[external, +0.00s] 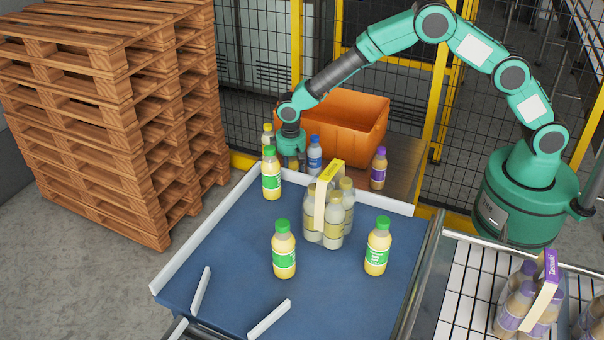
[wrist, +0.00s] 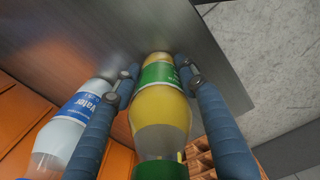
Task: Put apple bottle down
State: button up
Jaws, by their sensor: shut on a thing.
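The apple bottle (external: 271,178), yellow with a green cap and green label, stands upright by the back left corner of the blue conveyor. In the wrist view the apple bottle (wrist: 160,108) is between the two blue fingers of my gripper (wrist: 160,78), cap towards the camera. My gripper (external: 290,160) is shut on it. I cannot tell whether its base touches a surface. Two similar green-capped bottles stand on the conveyor, one at front centre (external: 284,255) and one at right (external: 377,250).
A banded bottle pack (external: 335,215) stands mid-conveyor. A blue-labelled water bottle (external: 314,158), also in the wrist view (wrist: 75,125), is close to my gripper. A yellow-capped bottle (external: 267,133), purple-capped bottle (external: 378,168) and orange crate (external: 350,125) are behind. White rails (external: 360,194) edge the conveyor.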

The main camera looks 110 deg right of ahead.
jog(key=shift+f, duration=0.1)
dwell(0.3)
jog(key=o, duration=1.4)
notch_tip(320, 180, up, 12)
jog(key=shift+r, duration=0.15)
jog(key=shift+r, duration=0.1)
